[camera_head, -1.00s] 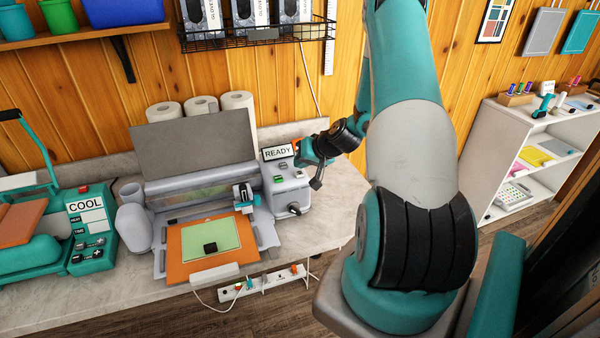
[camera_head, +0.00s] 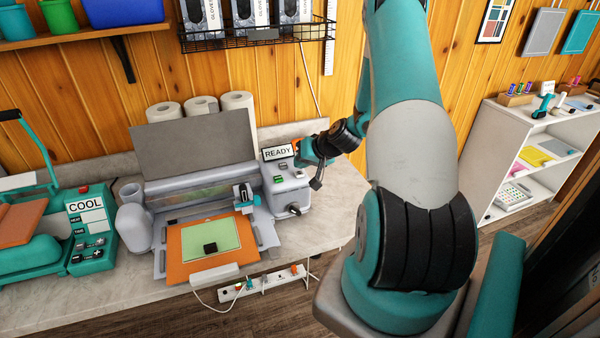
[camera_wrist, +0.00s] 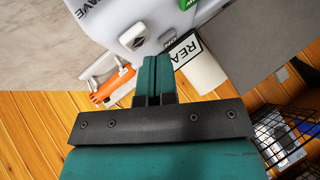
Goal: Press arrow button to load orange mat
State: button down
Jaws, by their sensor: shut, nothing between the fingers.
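The orange mat (camera_head: 180,268) lies flat at the front of the grey cutting machine (camera_head: 190,199), with a light green sheet (camera_head: 225,236) and a small black block on it. The machine's control box (camera_head: 296,198) carries green and dark buttons and a READY display (camera_head: 277,153). My gripper (camera_head: 306,157) is at the box's back right, beside the display, its tips partly hidden. In the wrist view my gripper (camera_wrist: 154,62) is shut and empty.
A teal heat press (camera_head: 90,252) reading COOL stands left on the counter. White paper rolls (camera_head: 201,107) stand behind the machine. A wire basket (camera_head: 262,36) hangs above. A white shelf unit (camera_head: 525,137) is at right. The counter right of the box is mostly clear.

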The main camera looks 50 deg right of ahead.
aim_at(301, 172)
dwell(0.4)
jog(key=shift+f+b, duration=0.45)
jog(key=shift+b, duration=0.1)
jog(key=shift+f+b, duration=0.25)
jog(key=shift+b, duration=0.05)
jog(key=shift+r, duration=0.1)
dwell(0.3)
jog(key=shift+r+p, duration=0.45)
jog(key=shift+r, duration=0.2)
notch_tip(301, 172, up, 6)
jog(key=p, duration=0.3)
jog(key=shift+p, duration=0.35)
